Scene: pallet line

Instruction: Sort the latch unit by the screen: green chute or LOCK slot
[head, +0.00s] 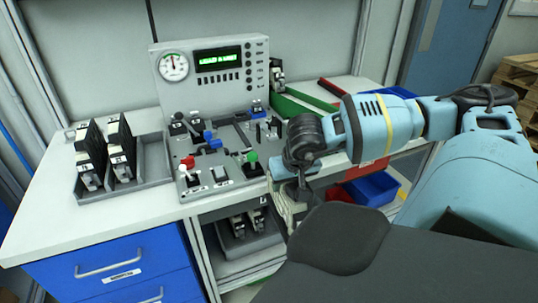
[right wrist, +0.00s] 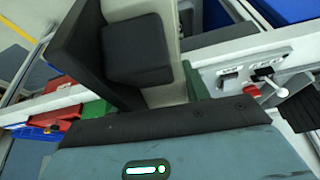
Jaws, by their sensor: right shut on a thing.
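My right gripper (head: 299,190) hangs at the bench's front edge, right of the test fixture (head: 218,170). It is shut on a pale and dark piece (head: 285,210), which seems to be a latch unit. In the right wrist view this piece (right wrist: 165,75) is close up beside a black block, and its outline is partly hidden. The screen (head: 219,59) on the grey panel glows green; its text is too small to read. The green chute (head: 300,106) lies at the back right of the bench. I cannot make out the LOCK slot. My left gripper is out of view.
Black units stand in a grey tray (head: 153,160) at the left. Another (head: 277,72) stands by the green chute, and more sit on the lower shelf (head: 240,240). Red and green knobs stick up from the fixture. A blue bin (head: 375,188) lies below at the right.

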